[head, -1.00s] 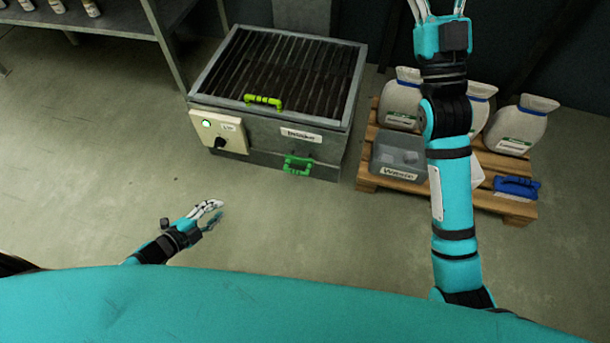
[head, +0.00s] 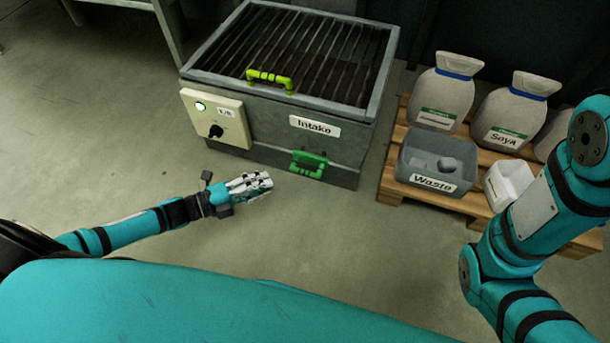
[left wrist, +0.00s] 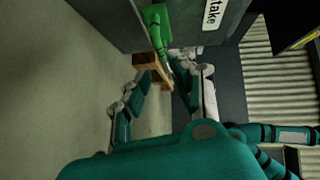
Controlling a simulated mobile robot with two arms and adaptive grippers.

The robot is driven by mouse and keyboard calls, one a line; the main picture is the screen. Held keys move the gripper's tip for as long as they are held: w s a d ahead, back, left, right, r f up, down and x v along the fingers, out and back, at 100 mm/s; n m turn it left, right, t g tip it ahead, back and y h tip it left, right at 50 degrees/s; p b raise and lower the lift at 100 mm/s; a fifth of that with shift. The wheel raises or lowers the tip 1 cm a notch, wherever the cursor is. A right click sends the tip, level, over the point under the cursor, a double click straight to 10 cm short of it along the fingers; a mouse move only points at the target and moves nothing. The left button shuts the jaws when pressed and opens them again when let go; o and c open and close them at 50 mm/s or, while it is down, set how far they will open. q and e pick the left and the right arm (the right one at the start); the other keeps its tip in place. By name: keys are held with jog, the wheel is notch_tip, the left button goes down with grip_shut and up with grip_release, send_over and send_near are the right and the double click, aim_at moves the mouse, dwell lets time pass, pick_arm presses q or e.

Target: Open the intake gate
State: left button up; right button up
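The intake (head: 265,140) is a grey metal box with a barred top and an "Intake" label. A green handle (head: 308,164) sits low on its front, on the lower panel; it also shows in the left wrist view (left wrist: 157,27). A yellow-green handle (head: 270,79) is on the front edge of the barred top. My left gripper (head: 262,183) is in front of the box, to the left of the green handle and apart from it. In the left wrist view its fingers (left wrist: 157,68) are spread, with nothing held. My right gripper is out of view; only its arm shows at right.
A control box (head: 217,118) with a lit green lamp and black knob is on the box's front left. A pallet (head: 390,188) at right carries several sacks, a grey "Waste" bin (head: 436,160) and a white container (head: 508,184). The floor in front is clear.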

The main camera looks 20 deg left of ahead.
aim_at(304, 172)
pick_arm(q)
jog(key=b+x, duration=0.5)
jog(key=x, duration=0.6)
jog(key=shift+w+f, duration=0.15)
jog(key=shift+w+d, duration=0.3)
jog(key=shift+d, duration=0.05)
grip_shut()
jog(key=shift+s, duration=0.1)
